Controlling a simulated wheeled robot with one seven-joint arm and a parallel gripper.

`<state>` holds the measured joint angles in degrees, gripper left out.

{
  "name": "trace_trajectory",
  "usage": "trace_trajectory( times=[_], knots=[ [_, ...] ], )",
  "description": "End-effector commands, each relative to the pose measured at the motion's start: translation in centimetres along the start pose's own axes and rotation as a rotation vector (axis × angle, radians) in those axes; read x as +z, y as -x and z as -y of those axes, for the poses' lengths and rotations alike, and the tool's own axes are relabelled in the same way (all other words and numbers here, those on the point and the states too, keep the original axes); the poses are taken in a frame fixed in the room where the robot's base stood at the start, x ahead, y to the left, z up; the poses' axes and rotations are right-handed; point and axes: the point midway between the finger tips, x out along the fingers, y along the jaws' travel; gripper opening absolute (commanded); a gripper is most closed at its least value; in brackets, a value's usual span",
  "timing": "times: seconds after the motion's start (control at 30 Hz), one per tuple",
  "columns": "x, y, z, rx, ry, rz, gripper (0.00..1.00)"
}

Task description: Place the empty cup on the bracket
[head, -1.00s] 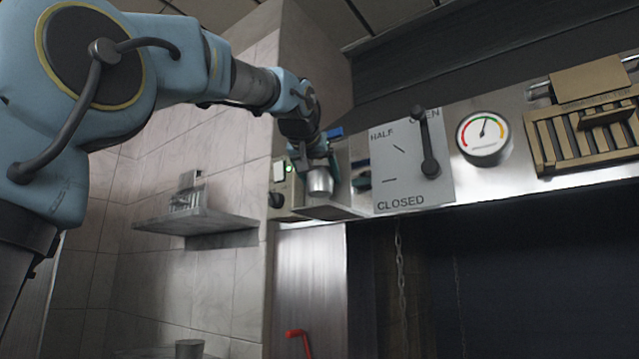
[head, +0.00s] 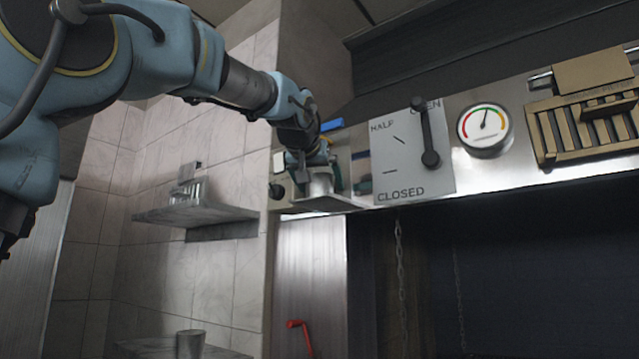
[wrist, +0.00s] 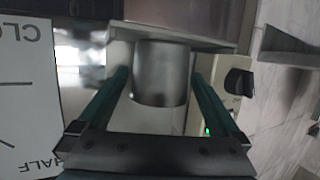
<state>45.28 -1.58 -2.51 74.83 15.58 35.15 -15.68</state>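A plain metal cup (wrist: 160,75) stands upright at the bracket (wrist: 180,33) on the front panel, its base appearing to rest on it. The wrist view shows this upside down. In the head view the cup (head: 320,184) is partly covered by my gripper (head: 321,178), and the bracket (head: 325,204) shows just below it. In the wrist view my gripper (wrist: 160,72) has its teal fingers on either side of the cup, with a narrow gap at each side. It looks open around the cup. The inside of the cup is hidden.
A lever panel (head: 410,165) marked HALF, OPEN and CLOSED stands right of the bracket, with a gauge (head: 485,129) beyond. A dark knob (wrist: 239,82) is close beside the bracket. A wall shelf (head: 195,215) and another metal cup (head: 190,344) are at left.

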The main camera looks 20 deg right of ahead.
Motion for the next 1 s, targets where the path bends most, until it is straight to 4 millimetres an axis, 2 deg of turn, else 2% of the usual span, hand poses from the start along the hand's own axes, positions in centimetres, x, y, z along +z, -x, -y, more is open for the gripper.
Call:
trace_trajectory(
  times=[0.27,0.37,0.7,0.83,1.0],
  knots=[
    [-0.1,0.7,0.0,0.0,0.0,-0.003,1.0],
    [0.0,2.2,0.0,0.001,0.001,-0.004,1.0],
    [0.0,9.1,0.0,0.001,0.0,-0.004,1.0],
    [-0.1,10.9,0.0,0.001,0.0,-0.003,1.0],
    [-0.2,12.0,0.0,0.0,0.0,-0.001,1.0]
  ],
)
